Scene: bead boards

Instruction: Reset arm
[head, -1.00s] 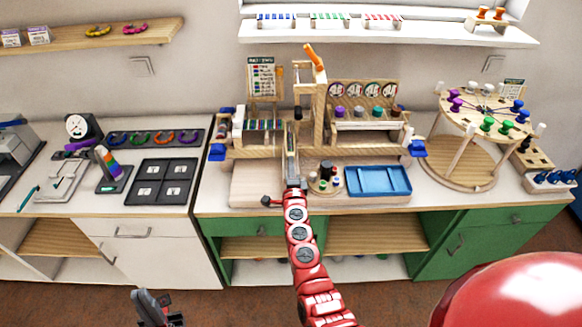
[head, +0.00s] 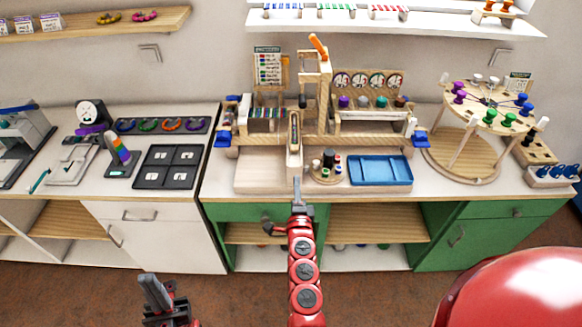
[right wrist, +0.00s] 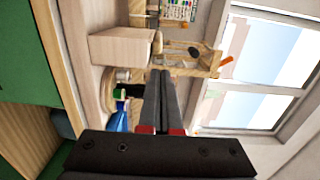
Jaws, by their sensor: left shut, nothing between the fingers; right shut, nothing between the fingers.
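My right gripper (head: 297,190) is at the end of the red arm in the middle of the head view, in front of the counter's front edge. Its fingers are shut and empty. In the right wrist view the closed fingers (right wrist: 165,100) point toward the wooden bead stand (right wrist: 195,60), apart from it. My left gripper (head: 156,293) is low at the left of the head view, in front of the white cabinet over the floor. It is shut and holds nothing.
The wooden bead stand (head: 350,125) stands on the counter, with a blue tray (head: 380,183) and a small round holder (head: 327,179) before it. A round peg table (head: 465,165) is at right. A black four-cell tray (head: 169,182) is at left. The floor in front is clear.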

